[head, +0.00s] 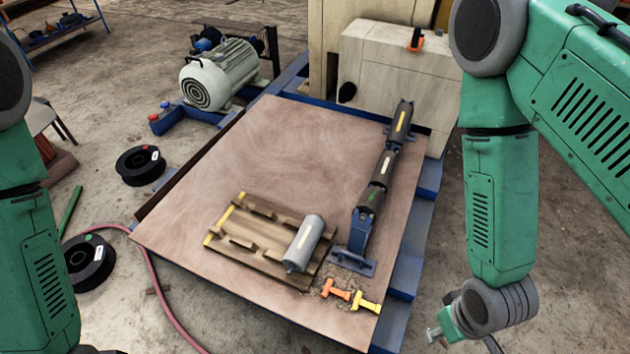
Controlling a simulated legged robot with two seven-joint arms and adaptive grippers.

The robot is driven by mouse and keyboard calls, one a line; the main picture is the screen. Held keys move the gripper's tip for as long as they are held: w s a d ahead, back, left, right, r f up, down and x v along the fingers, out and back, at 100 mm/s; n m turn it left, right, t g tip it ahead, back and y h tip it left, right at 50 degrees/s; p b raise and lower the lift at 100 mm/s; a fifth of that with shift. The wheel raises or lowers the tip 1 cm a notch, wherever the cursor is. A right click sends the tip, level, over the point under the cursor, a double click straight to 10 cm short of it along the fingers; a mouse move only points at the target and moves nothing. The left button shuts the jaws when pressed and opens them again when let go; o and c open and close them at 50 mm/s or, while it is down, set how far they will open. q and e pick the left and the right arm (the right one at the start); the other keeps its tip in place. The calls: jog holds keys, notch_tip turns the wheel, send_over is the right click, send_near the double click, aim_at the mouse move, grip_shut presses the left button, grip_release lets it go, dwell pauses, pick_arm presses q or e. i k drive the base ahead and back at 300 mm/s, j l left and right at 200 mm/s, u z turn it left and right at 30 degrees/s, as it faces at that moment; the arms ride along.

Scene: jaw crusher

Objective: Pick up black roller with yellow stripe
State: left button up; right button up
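The black roller with the yellow stripe (400,122) is the farthest of three dark rollers in a row on a blue stand (357,245) at the right side of the board. The middle roller (386,162) has a whitish stripe and the nearest (374,196) a green one. My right gripper (438,335) shows only in part at the bottom edge, well below and to the right of the rollers and apart from them. Its fingers are cut off, so its opening is unclear. My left arm is at the left edge, with its gripper out of view.
A brown board (270,140) bears a wooden rack (247,232) with a grey roller (308,236) on it. Orange (336,289) and yellow (366,301) pieces lie at its near edge. A beige machine housing (385,70) stands close behind the striped roller. The board's upper middle is clear.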

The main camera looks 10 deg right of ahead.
aim_at(402, 119)
jog(key=k+l+u, duration=0.15)
jog(key=l+u, duration=0.2)
jog(key=k+l+u, duration=0.45)
jog(key=l+u, duration=0.2)
jog(key=u, duration=0.15)
jog(key=k+l+u, duration=0.1)
jog(key=l+u, duration=0.15)
jog(key=u, duration=0.2)
jog(key=k+l+u, duration=0.15)
jog(key=u, duration=0.35)
jog(key=k+l+u, duration=0.15)
jog(key=u, duration=0.3)
jog(key=k+l+u, duration=0.2)
jog(key=u, duration=0.2)
jog(key=k+l+u, duration=0.1)
jog(key=k+u, duration=1.05)
jog(key=k+l, duration=0.15)
jog(key=k, duration=0.3)
jog(key=k+l, duration=0.1)
jog(key=k, duration=0.3)
jog(key=k+l+z, duration=0.2)
jog(key=k+z, duration=0.25)
jog(key=k+l+z, duration=0.25)
jog(key=z, duration=0.2)
jog(key=k+l+z, duration=0.3)
jog(key=l+z, duration=0.15)
jog(key=i+l, duration=0.8)
jog(key=i, duration=0.05)
